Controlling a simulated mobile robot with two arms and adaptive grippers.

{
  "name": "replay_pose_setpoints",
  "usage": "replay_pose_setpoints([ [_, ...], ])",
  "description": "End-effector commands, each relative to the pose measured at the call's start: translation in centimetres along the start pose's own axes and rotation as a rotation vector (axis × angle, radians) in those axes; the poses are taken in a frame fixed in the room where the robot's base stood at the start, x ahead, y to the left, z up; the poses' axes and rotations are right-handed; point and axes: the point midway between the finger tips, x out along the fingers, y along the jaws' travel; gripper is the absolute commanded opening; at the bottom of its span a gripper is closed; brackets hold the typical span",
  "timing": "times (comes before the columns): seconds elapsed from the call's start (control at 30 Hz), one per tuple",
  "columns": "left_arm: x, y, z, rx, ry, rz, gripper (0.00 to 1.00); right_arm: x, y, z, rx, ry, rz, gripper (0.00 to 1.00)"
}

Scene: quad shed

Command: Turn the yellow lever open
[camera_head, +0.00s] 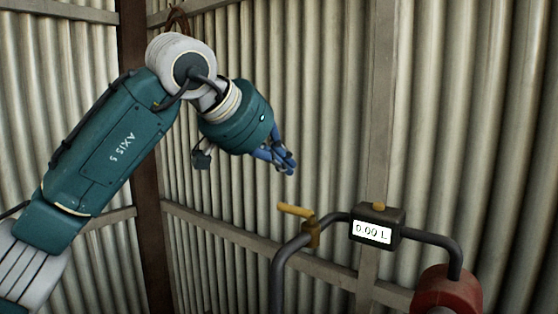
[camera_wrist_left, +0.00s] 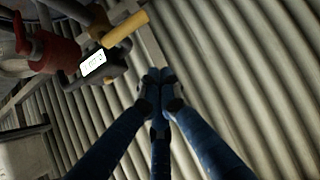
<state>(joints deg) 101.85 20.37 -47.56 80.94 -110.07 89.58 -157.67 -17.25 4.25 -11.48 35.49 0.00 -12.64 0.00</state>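The yellow lever (camera_head: 295,210) sits on a brass-coloured valve (camera_head: 312,234) on a dark bent pipe, its handle pointing left. My left gripper (camera_head: 288,165) is above the lever, apart from it, with blue fingers angled down to the right. In the left wrist view the blue fingers (camera_wrist_left: 160,85) meet at their tips with nothing seen between them. The yellow lever (camera_wrist_left: 125,28) shows there above and left of the fingertips. My right gripper is in neither view.
A dark meter box (camera_head: 376,225) reading 0.00 L, with a yellow knob on top, stands right of the valve. The dark pipe (camera_head: 432,242) runs on to a red part (camera_head: 448,291) at lower right. A corrugated wall (camera_head: 460,110) with beams stands behind.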

Motion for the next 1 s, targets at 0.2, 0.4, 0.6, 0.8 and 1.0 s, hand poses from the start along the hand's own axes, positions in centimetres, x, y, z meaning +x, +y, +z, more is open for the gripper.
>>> replay_pose_setpoints([
  [0.2, 4.9, 0.1, -0.1, -0.002, -0.006, 0.004, 0.00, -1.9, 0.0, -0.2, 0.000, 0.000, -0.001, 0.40],
  [0.4, 6.0, 0.0, 1.6, 0.001, -0.001, 0.002, 0.00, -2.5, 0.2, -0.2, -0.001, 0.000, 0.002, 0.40],
  [0.6, 5.4, 0.0, 3.3, 0.000, -0.002, 0.002, 0.00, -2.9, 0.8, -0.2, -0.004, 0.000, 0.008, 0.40],
  [0.8, 5.2, 0.0, 3.8, 0.000, 0.000, 0.001, 0.00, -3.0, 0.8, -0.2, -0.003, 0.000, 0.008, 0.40],
  [1.0, 5.2, 0.0, 3.8, 0.000, -0.001, 0.001, 0.00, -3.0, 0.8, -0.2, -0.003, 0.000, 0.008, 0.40],
])
